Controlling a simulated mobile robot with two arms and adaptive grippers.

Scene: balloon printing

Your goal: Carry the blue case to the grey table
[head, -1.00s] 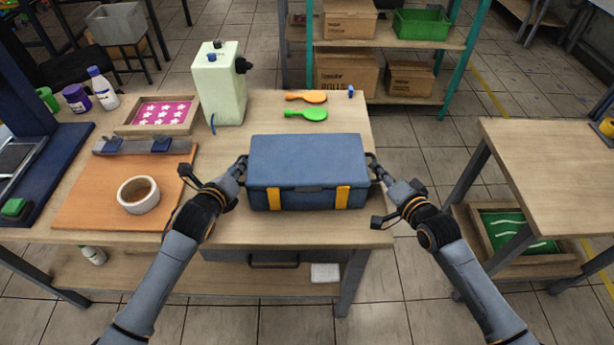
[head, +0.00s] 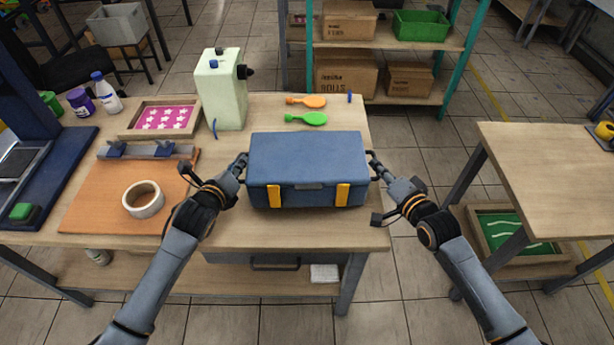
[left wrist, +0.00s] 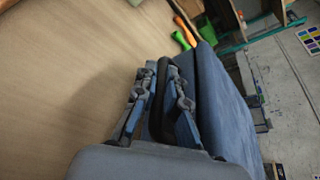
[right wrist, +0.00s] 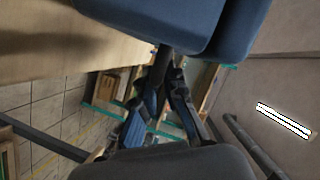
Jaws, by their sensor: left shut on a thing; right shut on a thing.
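The blue case (head: 307,160), with two yellow latches, is level over the front right of the wooden workbench (head: 300,235). It appears slightly raised; its underside is hidden in the head view. My left gripper (head: 241,165) is shut on its left side handle, which shows dark in the left wrist view (left wrist: 168,90). My right gripper (head: 375,165) is shut on the right side handle; it also shows in the right wrist view (right wrist: 165,88). A second table (head: 550,170) with a light wooden top and grey legs stands at right. No plainly grey tabletop is visible.
Orange and green paddles (head: 306,118) lie behind the case, beside a pale green canister (head: 221,90). Bare tiled floor (head: 415,165) separates the bench and right table. Shelving (head: 455,70) stands behind.

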